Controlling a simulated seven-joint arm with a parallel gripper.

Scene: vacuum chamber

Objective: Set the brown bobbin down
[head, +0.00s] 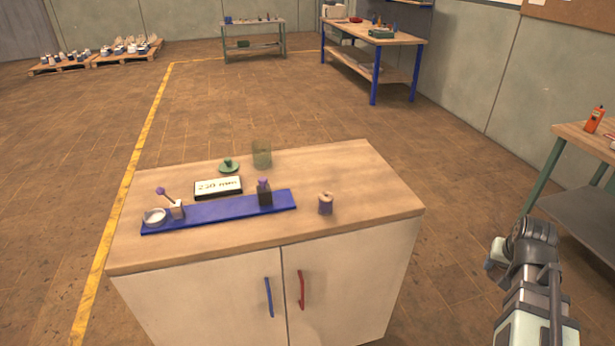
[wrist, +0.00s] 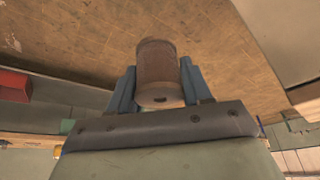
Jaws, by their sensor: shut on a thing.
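The brown bobbin (wrist: 158,62) is between the blue fingers of my gripper (wrist: 158,70) in the wrist view, with one finger on each side. My gripper is shut on it. The bobbin's round end with a small dark hole faces the wrist camera. In the head view my arm is at the right, over the floor and to the right of the wooden-topped cabinet (head: 370,190). The held bobbin cannot be made out there. Another small spool, purple with a tan top (head: 325,203), stands upright near the cabinet's right front.
The cabinet top bears a blue strip (head: 225,210) with a white dish, a purple-knobbed piece and a dark bottle (head: 265,193). Behind are a "250 mm" sign (head: 218,187), green lid (head: 229,166) and glass (head: 262,154). The right part is mostly bare. A bench (head: 575,133) stands right.

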